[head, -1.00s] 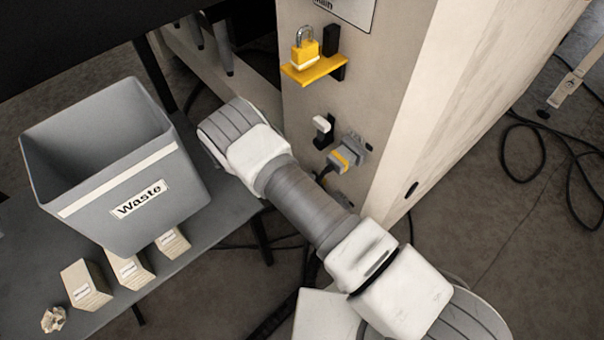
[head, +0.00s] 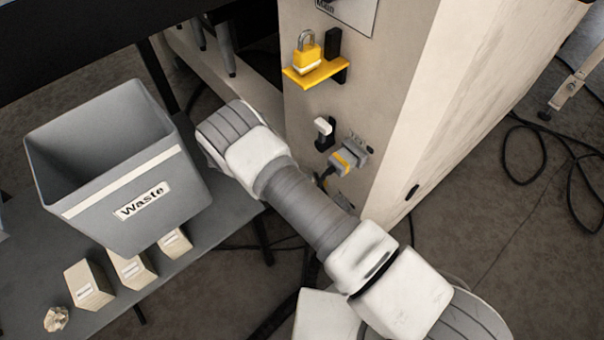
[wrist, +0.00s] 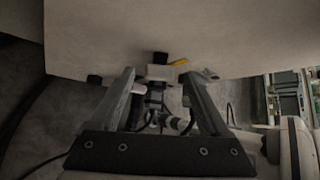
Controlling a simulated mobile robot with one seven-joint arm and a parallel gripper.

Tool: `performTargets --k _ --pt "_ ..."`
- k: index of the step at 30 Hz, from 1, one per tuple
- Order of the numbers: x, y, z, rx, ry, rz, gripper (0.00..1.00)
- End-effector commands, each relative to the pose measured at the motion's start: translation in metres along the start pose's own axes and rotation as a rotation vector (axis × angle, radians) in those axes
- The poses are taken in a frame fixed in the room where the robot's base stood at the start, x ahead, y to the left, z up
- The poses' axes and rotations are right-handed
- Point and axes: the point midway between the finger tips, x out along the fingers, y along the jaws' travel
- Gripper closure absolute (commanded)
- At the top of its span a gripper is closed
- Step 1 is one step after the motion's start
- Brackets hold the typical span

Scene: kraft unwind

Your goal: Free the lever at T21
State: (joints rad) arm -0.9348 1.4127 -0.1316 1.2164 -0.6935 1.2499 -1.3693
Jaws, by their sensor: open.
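A black lever with a white end (head: 324,128) sticks out of the pale cabinet's face, below a yellow ledge. A grey plug with a yellow band (head: 345,158) sits in a socket just right of and below it. A yellow padlock (head: 307,57) stands on the ledge (head: 318,74), its shackle up. I cannot read any T21 label clearly. My gripper (wrist: 158,74) is open in the wrist view, with the cabinet face beyond its fingers. A small white part, a black part and a yellow piece show near the fingertips; I cannot tell any contact. The head view hides my gripper.
A grey Waste bin (head: 115,180) stands on a dark bench (head: 205,245) at the left, with several small boxes and a crumpled piece in front. My arm crosses the space between bin and cabinet. Cables lie on the floor at the right.

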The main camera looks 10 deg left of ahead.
Motion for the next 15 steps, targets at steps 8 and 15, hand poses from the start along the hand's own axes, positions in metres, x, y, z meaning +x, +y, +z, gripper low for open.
performTargets --k 8,15 --pt "-0.044 -0.001 0.000 0.000 0.001 0.001 0.20" --pt "-0.052 0.000 0.000 -0.001 0.001 -0.001 0.20"
